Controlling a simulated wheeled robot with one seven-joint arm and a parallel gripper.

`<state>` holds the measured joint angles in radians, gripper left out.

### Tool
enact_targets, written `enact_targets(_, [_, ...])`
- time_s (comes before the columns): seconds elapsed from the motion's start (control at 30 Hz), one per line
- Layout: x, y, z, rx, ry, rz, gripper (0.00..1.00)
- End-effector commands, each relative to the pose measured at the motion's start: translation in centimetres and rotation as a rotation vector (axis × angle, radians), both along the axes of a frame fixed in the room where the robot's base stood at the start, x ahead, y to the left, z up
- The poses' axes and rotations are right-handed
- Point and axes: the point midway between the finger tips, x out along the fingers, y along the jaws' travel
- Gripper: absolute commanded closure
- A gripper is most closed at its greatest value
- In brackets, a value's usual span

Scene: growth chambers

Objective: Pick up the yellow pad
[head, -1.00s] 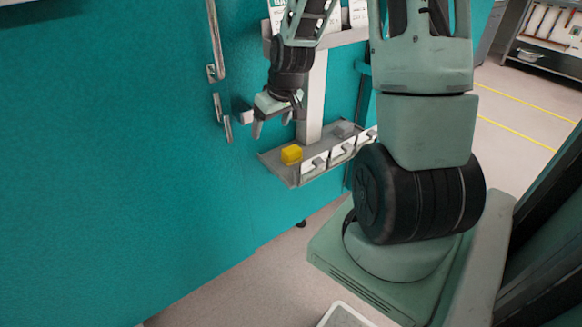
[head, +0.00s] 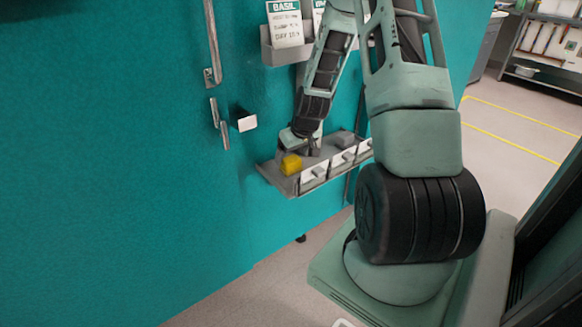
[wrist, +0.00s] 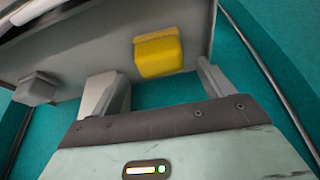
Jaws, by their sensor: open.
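The yellow pad (head: 290,164) is a small block at the left end of the grey shelf tray (head: 275,177) on the teal chamber wall. In the wrist view the yellow pad (wrist: 158,53) lies just beyond my fingertips, between the lines of the two fingers. My gripper (head: 300,147) is right at the pad, partly overlapping it in the head view. In the wrist view my gripper (wrist: 155,82) is open, with nothing between its fingers. I cannot tell whether a finger touches the pad.
A grey block (wrist: 37,88) sits on the same tray, left of my fingers in the wrist view. White labelled holders (head: 313,174) line the tray's front. A sign rack with a BASIL card (head: 286,25) is above. Door handles (head: 212,50) stick out at left.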

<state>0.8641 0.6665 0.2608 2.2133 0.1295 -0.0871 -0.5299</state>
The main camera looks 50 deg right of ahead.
Motion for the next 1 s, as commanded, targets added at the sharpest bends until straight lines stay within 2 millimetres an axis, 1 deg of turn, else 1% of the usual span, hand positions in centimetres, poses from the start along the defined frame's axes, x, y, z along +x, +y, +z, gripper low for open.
enact_targets(0.03, [0.2, 0.0, -1.1, 0.002, 0.002, -0.001, 0.2])
enact_targets(0.1, [0.5, 0.0, -2.0, 0.002, 0.001, -0.001, 0.2])
enact_targets(0.2, [0.9, -0.2, -2.9, 0.001, 0.001, 0.0, 0.2])
enact_targets(0.3, [1.1, -0.2, -3.3, 0.0, -0.001, 0.0, 0.2])
enact_targets(0.5, [1.1, -0.2, -3.3, 0.0, -0.001, 0.0, 0.2])
enact_targets(0.57, [1.1, -0.2, -3.2, 0.0, -0.001, 0.0, 0.37])
enact_targets(0.6, [1.1, -0.2, -3.2, 0.0, -0.001, 0.0, 0.48])
enact_targets(0.67, [1.1, -0.2, -3.2, 0.0, -0.001, 0.0, 0.65])
enact_targets(0.7, [1.1, -0.2, -3.2, 0.0, -0.001, 0.0, 0.69])
enact_targets(1.0, [1.1, -0.2, -3.2, 0.0, -0.001, 0.0, 0.69])
